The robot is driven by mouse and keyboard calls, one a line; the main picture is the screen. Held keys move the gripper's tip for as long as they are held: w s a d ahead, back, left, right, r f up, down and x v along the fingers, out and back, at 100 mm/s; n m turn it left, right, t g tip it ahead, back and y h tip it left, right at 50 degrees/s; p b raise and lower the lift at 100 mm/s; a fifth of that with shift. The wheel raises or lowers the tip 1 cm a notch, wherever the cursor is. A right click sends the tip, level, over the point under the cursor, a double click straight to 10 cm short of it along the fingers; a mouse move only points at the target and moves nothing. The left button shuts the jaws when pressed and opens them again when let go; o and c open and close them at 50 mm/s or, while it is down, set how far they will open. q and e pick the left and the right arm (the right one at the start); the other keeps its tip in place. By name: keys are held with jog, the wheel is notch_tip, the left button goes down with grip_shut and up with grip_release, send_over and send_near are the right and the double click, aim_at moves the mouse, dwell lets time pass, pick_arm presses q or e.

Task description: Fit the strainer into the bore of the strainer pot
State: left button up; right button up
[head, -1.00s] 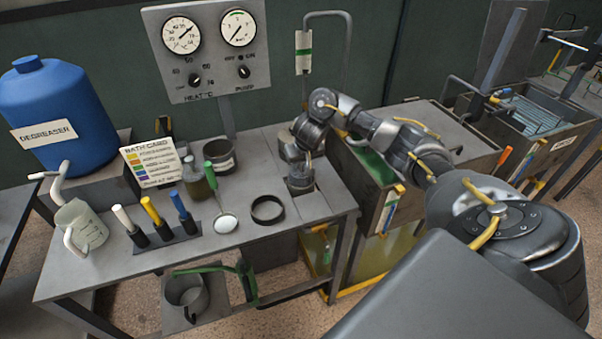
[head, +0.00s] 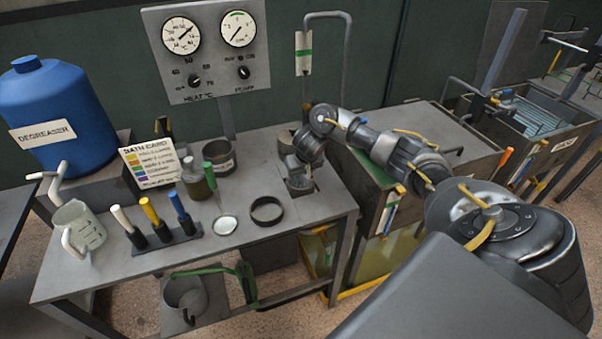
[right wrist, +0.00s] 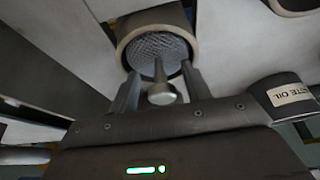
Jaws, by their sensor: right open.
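The strainer (right wrist: 158,52), a grey mesh cup with a pale metal knob (right wrist: 161,94), sits inside the tan-rimmed strainer pot (right wrist: 137,27) in the right wrist view. The mesh is ringed by the pot's rim; I cannot tell how deep or how level it sits. My right gripper (right wrist: 158,82) is open, with one finger on each side of the knob and a visible gap around it. In the head view my right gripper (head: 298,172) is low over the right end of the bench and hides the strainer. My left gripper is out of view.
A dark ring (head: 267,211) lies on the bench left of my gripper. The waste oil can (right wrist: 290,93) also stands nearby. A tank (head: 440,140) stands just right.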

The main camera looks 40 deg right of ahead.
jog(key=shift+r, duration=0.3)
jog(key=p+v, duration=0.6)
jog(key=v, duration=0.5)
jog(key=shift+r, duration=0.35)
jog(key=shift+s, duration=0.15)
